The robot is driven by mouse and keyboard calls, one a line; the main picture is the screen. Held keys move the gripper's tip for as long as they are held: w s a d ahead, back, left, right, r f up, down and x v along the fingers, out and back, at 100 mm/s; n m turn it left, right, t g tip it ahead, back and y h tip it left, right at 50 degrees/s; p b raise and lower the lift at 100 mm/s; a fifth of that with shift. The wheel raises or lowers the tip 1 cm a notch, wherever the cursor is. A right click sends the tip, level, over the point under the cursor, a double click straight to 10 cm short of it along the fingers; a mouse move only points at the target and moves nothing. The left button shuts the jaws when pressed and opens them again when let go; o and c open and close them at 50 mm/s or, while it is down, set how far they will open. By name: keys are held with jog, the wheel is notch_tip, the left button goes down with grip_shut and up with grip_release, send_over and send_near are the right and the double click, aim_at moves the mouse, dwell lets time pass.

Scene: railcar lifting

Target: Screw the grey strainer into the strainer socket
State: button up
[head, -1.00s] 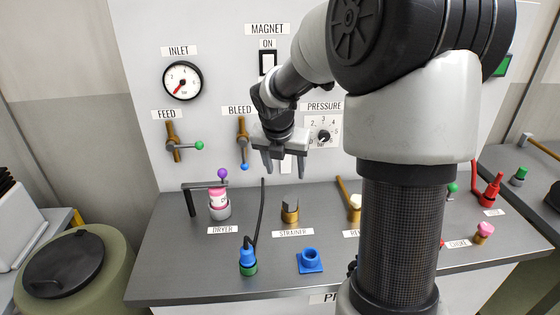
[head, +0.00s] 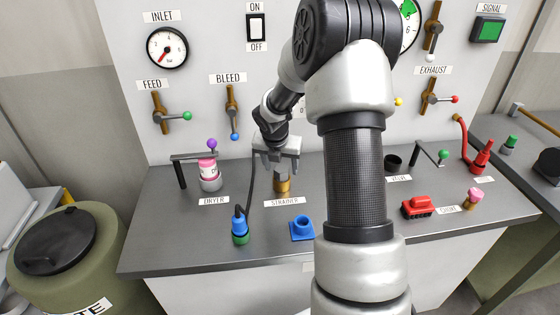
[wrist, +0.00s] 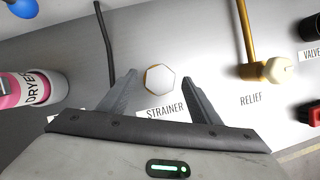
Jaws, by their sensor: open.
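The grey strainer (head: 281,171) stands upright at the brass strainer socket (head: 283,187), behind the STRAINER label. From above, in the wrist view, the strainer (wrist: 160,79) shows a pale hexagonal top with a thin brass edge around it. How deep it sits in the socket I cannot tell. My gripper (head: 278,168) points down over it, open. In the wrist view my gripper (wrist: 159,80) has one finger on each side of the hexagonal top, with a visible gap on both sides. The fingers hold nothing.
A pink dryer bottle (head: 208,170) under a clamp arm stands to the left.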

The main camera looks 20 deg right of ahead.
jog(key=shift+w+d+f, duration=0.1)
jog(key=shift+f, duration=0.15)
